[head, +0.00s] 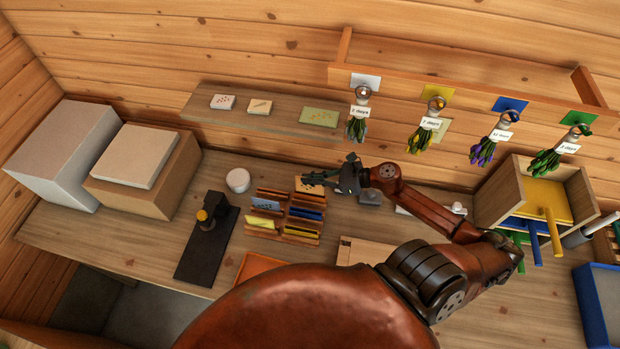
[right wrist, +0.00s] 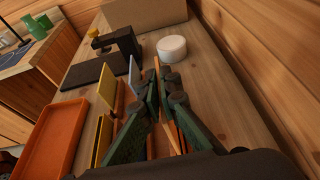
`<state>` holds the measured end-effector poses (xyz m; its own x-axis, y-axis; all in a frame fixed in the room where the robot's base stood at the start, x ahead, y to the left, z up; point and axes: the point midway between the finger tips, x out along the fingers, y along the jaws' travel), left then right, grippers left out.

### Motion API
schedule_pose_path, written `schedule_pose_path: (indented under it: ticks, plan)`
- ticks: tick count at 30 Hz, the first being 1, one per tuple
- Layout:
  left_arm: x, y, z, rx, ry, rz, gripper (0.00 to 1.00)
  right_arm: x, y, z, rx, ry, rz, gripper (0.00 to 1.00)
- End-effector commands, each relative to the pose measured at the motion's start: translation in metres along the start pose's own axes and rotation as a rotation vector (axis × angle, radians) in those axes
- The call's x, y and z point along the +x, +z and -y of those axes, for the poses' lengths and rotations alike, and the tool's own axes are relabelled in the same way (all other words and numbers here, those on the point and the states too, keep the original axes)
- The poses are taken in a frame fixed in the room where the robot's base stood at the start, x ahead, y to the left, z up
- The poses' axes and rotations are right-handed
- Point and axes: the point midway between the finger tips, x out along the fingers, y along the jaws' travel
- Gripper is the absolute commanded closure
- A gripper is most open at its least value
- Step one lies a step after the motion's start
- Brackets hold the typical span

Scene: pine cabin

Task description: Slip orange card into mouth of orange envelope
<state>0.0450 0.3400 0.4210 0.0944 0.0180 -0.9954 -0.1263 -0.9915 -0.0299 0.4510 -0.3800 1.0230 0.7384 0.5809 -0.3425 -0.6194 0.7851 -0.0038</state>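My right gripper (head: 322,179) is over the back right of a small rack (head: 283,229) on the bench. Its fingers are close together on a thin orange card (head: 308,187), which stands up between them. The card shows nearly edge-on between the fingertips in the right wrist view (right wrist: 170,126). The rack holds a light blue card (head: 266,204), a yellow card (head: 259,222) and dark blue pieces (head: 308,214). I cannot pick out the orange envelope for certain among the rack's orange-brown slots. My left gripper is not in view.
A black stand (head: 207,238) and white round pot (head: 238,180) are left of the rack. An orange tray (right wrist: 47,138) lies in front. Boxes (head: 137,178) stand at far left. A shelf (head: 262,124) and hanging bunches (head: 483,150) are above. A wooden box (head: 503,194) stands right.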

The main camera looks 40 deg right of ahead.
Motion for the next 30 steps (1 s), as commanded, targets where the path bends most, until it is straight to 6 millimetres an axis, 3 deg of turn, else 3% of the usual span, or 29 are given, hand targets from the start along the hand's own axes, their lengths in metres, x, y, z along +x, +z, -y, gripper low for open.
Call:
schedule_pose_path:
  ticks: [30]
  plan:
    - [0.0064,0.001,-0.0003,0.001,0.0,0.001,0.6,0.0005,-0.0011,-0.0005,0.0,0.0,0.0,1.0]
